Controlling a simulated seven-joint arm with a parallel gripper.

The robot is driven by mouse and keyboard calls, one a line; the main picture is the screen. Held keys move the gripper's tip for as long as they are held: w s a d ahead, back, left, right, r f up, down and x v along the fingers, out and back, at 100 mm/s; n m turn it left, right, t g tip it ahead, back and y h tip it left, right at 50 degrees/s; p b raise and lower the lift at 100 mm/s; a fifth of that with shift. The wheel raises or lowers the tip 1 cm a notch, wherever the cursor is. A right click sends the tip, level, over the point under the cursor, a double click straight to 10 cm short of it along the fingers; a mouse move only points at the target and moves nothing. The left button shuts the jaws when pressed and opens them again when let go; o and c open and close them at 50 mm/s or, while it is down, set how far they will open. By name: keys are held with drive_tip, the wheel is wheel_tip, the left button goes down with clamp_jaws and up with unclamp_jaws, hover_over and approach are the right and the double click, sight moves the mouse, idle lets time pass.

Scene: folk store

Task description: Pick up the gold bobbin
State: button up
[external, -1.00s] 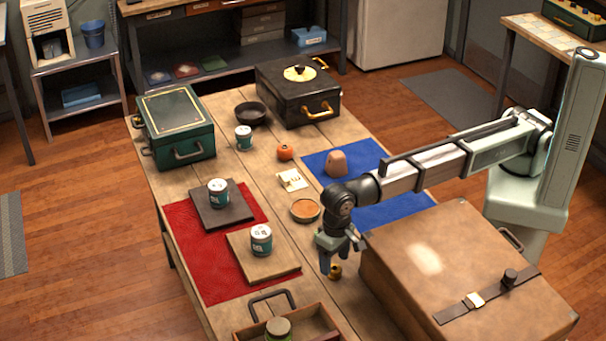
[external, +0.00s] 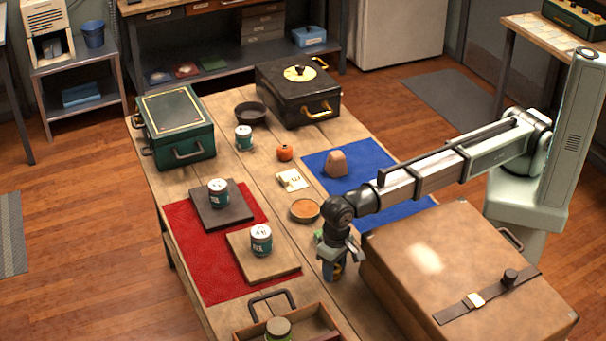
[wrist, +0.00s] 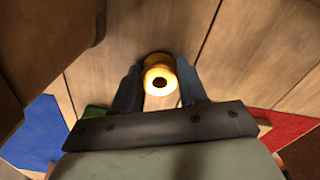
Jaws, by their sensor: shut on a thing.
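The gold bobbin (wrist: 161,78) shows in the wrist view between the two fingers of my gripper (wrist: 160,90). Its round end with a dark hole faces the camera. The fingers are shut on its sides. In the external view my gripper (external: 332,270) points down at the table, beside the large brown case. The bobbin (external: 337,269) is mostly hidden there by the fingers. I cannot tell whether it still touches the table.
The large brown case (external: 440,250) stands close on the right of my gripper. A shallow orange-brown bowl (external: 305,210) sits just behind it. A wooden board with a can (external: 261,240) lies to the left on the red cloth (external: 205,275). An open wooden tray (external: 310,325) is in front.

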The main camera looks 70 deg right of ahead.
drive_tip(key=shift+c, duration=1.3)
drive_tip(key=shift+r, duration=0.1)
